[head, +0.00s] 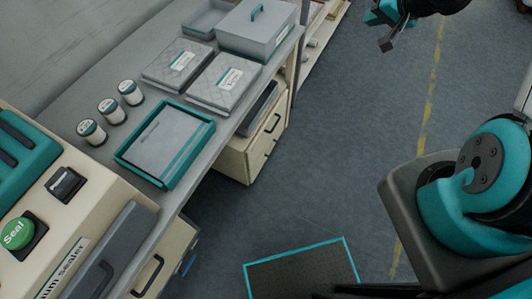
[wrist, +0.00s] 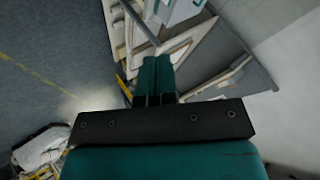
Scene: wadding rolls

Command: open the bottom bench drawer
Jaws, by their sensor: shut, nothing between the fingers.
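The cream drawer unit under the grey bench (head: 225,125) is in the head view, left of centre. My gripper (head: 386,42) is at the top right of the head view, over the floor, well apart from the drawers. In the wrist view my gripper (wrist: 157,62) shows two teal fingers pressed together, shut and empty. No bench drawer can be made out in the wrist view.
A teal-framed tray (head: 130,157), several white jars, flat packs and a grey lidded box (head: 258,30) stand on the bench. A sealer machine (head: 70,215) is at the lower left. A teal-edged mat (head: 300,275) lies on the floor. Floor right of the drawers is clear.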

